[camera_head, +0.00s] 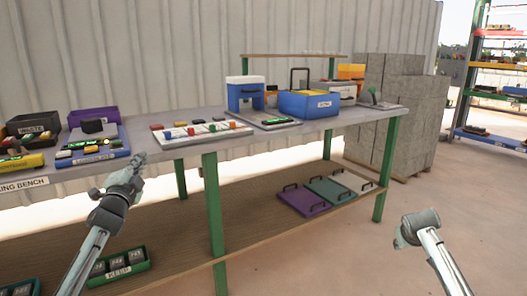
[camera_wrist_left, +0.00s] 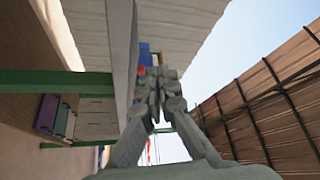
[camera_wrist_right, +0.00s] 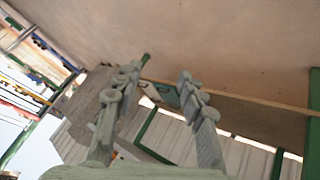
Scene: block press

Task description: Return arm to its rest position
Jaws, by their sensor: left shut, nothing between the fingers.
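My left gripper (camera_head: 138,160) is in front of the workbench's front edge at the left of the head view, raised and pointing up. In the left wrist view its fingers (camera_wrist_left: 157,78) meet at the tips, with nothing between them. The bench top's edge runs close beside it there. My right arm (camera_head: 425,235) is at the lower right of the head view, over the floor and clear of the bench. In the right wrist view my right gripper (camera_wrist_right: 164,73) is open, with an empty gap between its fingers. Its fingers are hard to make out in the head view.
The grey workbench (camera_head: 270,143) holds a blue tray (camera_head: 92,152), a white board with coloured pieces (camera_head: 202,134) and a blue bin (camera_head: 309,105). Its lower shelf bears a green bin (camera_head: 118,266) and coloured panels (camera_head: 330,190). Floor at right is clear.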

